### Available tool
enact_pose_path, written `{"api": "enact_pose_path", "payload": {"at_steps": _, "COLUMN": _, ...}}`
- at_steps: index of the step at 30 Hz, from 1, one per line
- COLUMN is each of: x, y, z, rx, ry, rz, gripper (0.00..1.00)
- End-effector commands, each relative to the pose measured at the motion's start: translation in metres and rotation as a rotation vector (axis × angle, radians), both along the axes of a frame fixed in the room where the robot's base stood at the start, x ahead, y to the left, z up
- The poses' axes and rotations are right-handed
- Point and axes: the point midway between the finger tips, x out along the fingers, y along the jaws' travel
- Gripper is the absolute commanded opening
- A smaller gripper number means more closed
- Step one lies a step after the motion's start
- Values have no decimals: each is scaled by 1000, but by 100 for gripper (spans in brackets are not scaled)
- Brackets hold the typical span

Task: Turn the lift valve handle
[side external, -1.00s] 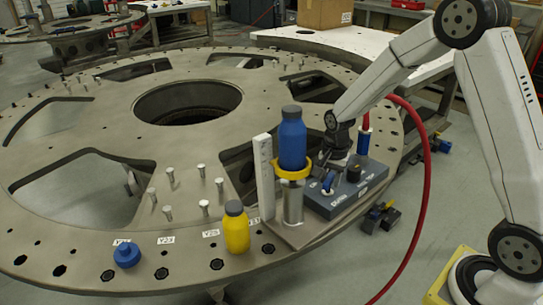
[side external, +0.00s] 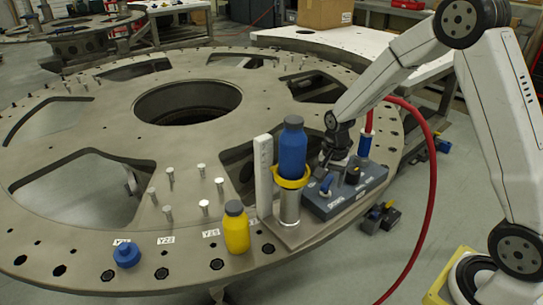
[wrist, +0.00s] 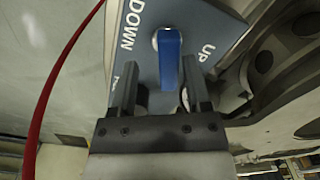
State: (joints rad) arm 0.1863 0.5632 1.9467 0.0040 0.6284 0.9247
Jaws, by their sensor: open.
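The lift valve handle, a blue lever (wrist: 169,58), sits on a blue-grey box (wrist: 205,20) marked DOWN on its left and UP on its right in the wrist view. It stands about midway between the two words. My gripper (wrist: 160,78) is open, with one finger on each side of the handle's near end; whether either finger touches it I cannot tell. The yellow lift ring (side external: 293,180) holds a blue bottle (side external: 292,150) upright.
A white upright strip (side external: 264,175) stands left of the lift. A yellow bottle (side external: 236,230) and a blue cap (side external: 127,255) sit on the plate's near rim. A red hose (side external: 432,190) loops beside my arm. Several short pegs stand on the plate (side external: 100,190).

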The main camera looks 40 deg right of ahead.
Motion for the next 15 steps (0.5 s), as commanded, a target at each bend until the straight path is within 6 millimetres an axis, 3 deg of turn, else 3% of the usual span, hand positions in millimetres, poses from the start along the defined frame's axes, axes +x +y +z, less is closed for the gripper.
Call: {"api": "enact_pose_path", "payload": {"at_steps": 15, "x": -1, "y": 0, "z": -1, "rx": -1, "ry": 3, "rz": 320, "gripper": 62}}
